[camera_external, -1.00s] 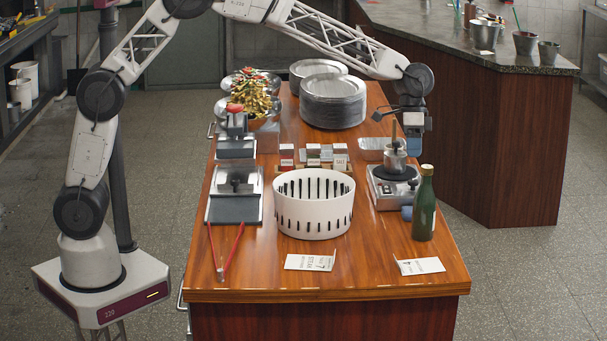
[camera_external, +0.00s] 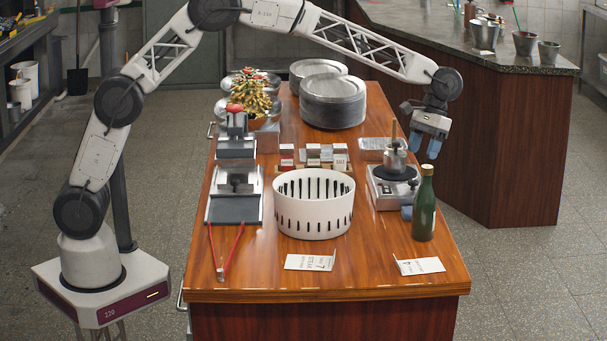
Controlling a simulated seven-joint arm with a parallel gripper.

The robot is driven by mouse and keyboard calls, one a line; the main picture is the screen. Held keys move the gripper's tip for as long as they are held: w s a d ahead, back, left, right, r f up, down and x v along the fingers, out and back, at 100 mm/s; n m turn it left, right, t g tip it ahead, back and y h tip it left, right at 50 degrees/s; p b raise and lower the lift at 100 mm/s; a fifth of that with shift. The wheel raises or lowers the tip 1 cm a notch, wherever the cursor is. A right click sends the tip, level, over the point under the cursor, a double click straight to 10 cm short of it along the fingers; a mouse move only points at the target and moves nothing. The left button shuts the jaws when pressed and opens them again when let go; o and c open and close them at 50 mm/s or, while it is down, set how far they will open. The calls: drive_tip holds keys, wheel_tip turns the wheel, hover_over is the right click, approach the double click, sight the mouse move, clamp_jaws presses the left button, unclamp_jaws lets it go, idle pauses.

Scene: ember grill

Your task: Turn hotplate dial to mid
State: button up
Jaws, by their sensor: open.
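The hotplate (camera_external: 378,201) is a silvery box with a dark round top at the right side of the wooden table. A small metal pot (camera_external: 396,163) with a handle or utensil sticking up stands on it. A small blue part (camera_external: 406,212) shows at its front right corner, partly behind the green bottle; I cannot tell whether this is the dial, and no dial setting is readable. My gripper (camera_external: 427,148) has blue fingertips pointing down and is open and empty. In the picture it is above and right of the pot, apart from it.
The green bottle (camera_external: 424,207) stands close to the hotplate's front right. A white slotted basket (camera_external: 314,207) is to its left, with spice boxes (camera_external: 313,155) behind. Stacked plates (camera_external: 333,105) are at the back. The counter (camera_external: 520,140) lies beyond a floor gap on the right.

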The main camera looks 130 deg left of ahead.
sight(414, 181)
drive_tip(key=shift+f, duration=0.1)
drive_tip(key=shift+x, duration=3.8)
drive_tip(key=c, duration=0.9)
